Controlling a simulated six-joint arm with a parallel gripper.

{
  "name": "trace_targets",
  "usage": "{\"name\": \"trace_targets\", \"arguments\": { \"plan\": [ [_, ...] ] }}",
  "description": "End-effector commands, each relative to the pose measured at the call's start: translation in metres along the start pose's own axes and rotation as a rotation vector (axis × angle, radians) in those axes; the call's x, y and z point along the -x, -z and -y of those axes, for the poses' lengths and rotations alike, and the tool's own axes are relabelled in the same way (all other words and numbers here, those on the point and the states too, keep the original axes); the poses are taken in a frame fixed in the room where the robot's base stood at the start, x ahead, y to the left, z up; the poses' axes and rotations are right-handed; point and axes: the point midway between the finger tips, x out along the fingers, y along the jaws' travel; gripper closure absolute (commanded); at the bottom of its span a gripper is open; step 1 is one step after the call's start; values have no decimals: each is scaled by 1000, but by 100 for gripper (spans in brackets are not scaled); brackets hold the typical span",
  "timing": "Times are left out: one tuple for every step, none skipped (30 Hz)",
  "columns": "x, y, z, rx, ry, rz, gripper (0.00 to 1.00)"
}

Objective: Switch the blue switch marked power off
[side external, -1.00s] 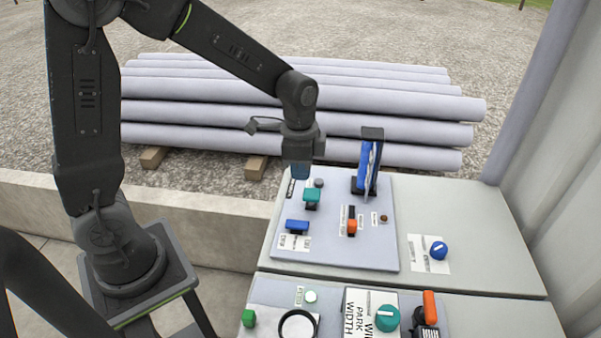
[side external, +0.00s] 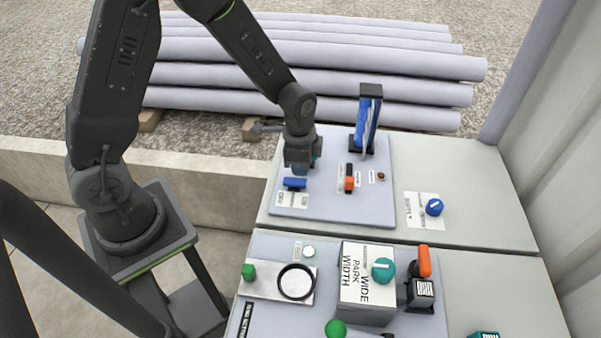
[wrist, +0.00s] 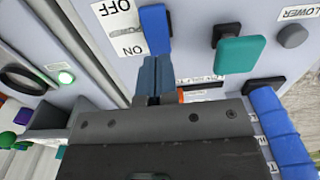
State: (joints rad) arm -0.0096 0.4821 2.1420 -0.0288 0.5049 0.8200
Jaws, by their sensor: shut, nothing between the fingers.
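The blue switch (side external: 294,184) sits on the near left part of the grey back panel, beside a white label. In the wrist view the blue switch (wrist: 155,30) is at the top, next to a label (wrist: 121,25) reading OFF and ON. No "power" word is readable there. My gripper (side external: 300,169) is low over the panel, just behind the switch. In the wrist view its blue fingers (wrist: 153,68) are shut and empty, with tips very close to the switch's ON-side end. I cannot tell whether they touch.
A teal switch (wrist: 240,52) and grey button (wrist: 292,35) are close by. A blue knob (side external: 434,207) is farther right. The front panel holds a Park Width box (side external: 366,284).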

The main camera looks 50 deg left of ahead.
Motion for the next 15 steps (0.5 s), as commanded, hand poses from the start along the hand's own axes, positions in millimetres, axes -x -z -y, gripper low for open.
{"name": "trace_targets", "arguments": {
  "plan": [
    [-8, 0, -1, 0, -2, 2, 100],
    [-12, 0, -1, 0, -3, 3, 100],
    [-16, 0, 0, 0, -1, 1, 100],
    [-18, 0, 0, 0, -1, 1, 100],
    [-20, 0, 0, 0, -1, 1, 100],
    [-23, 0, 0, 0, -1, 1, 100],
    [-24, 0, 0, 0, 0, 0, 100],
    [-25, 0, 0, 0, 1, 0, 100],
    [-26, 0, 0, 0, 1, -1, 100],
    [-26, 0, 0, 0, 1, -1, 100],
    [-26, 0, 0, 0, 1, -1, 100],
    [-26, 0, 0, 0, 1, -1, 100],
    [-26, 0, 0, 0, 1, -1, 100],
    [-26, 0, 0, 0, 1, -1, 100],
    [-26, 0, 0, 0, 1, -1, 100]
  ]
}}
